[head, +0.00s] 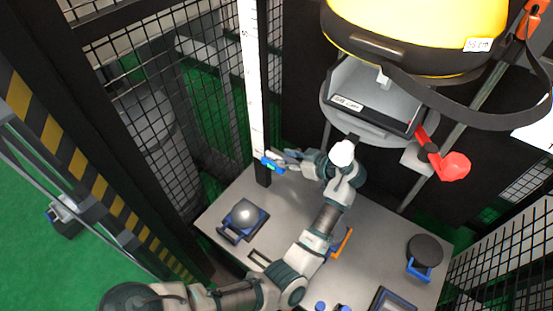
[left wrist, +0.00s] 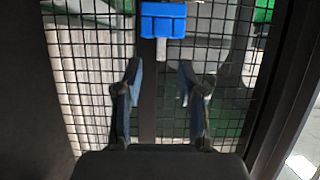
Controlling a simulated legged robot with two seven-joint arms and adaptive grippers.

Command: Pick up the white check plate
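I cannot make out a white check plate for certain in either view. My left gripper (head: 284,160) is beside the post with the white scale (head: 251,80), close to a small blue block (head: 270,165) on it. In the left wrist view my left gripper (left wrist: 159,80) has its two fingers apart with nothing between them. The blue block (left wrist: 163,20) shows there beyond the fingertips, at the top of the picture. My right gripper is in neither view.
The grey bench (head: 210,212) holds a silver ball in a dark blue-handled holder (head: 229,234), a black disc (head: 425,249) and a dark framed tray (head: 378,300). A yellow drum (head: 420,25) and red lever (head: 452,165) hang above. Mesh (head: 215,110) closes the back.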

